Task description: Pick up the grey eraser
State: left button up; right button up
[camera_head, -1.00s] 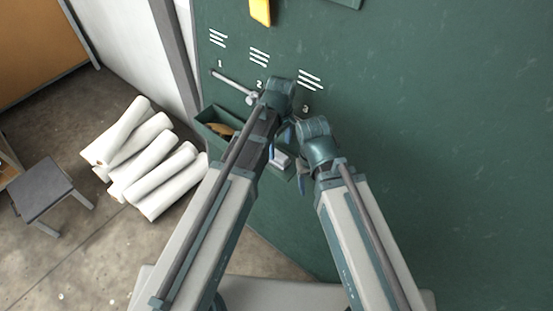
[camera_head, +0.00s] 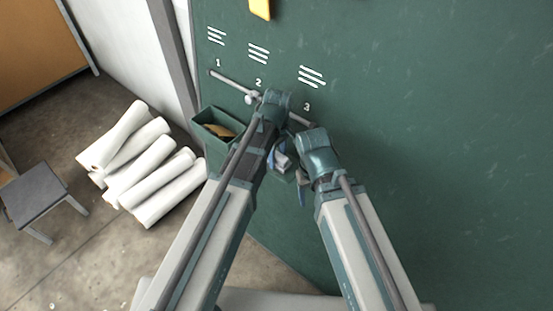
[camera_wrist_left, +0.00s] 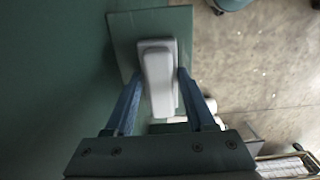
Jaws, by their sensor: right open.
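The grey eraser (camera_wrist_left: 157,78) is a pale, rounded block in the left wrist view, in front of a small green ledge (camera_wrist_left: 123,45). A pale bit of the eraser (camera_head: 281,159) shows beside my left wrist in the head view. My left gripper (camera_wrist_left: 160,72) has one blue finger on each side of the eraser, very close to it. I cannot tell whether both fingers touch it, or whether it rests on the ledge. My right gripper (camera_head: 303,186) is open just right of the eraser, its fingers mostly hidden by its wrist.
A green panel (camera_head: 430,120) carries numbers and white marks. A grey rod (camera_head: 230,82) lies along it behind my left wrist. A green bin (camera_head: 207,120) holds a brownish thing. A yellow piece (camera_head: 260,9) is at the top.

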aim_at(278, 155)
pick_arm(q)
grip_shut()
jog(key=shift+r, duration=0.15)
notch_tip(278, 155, up, 10)
jog(key=p, duration=1)
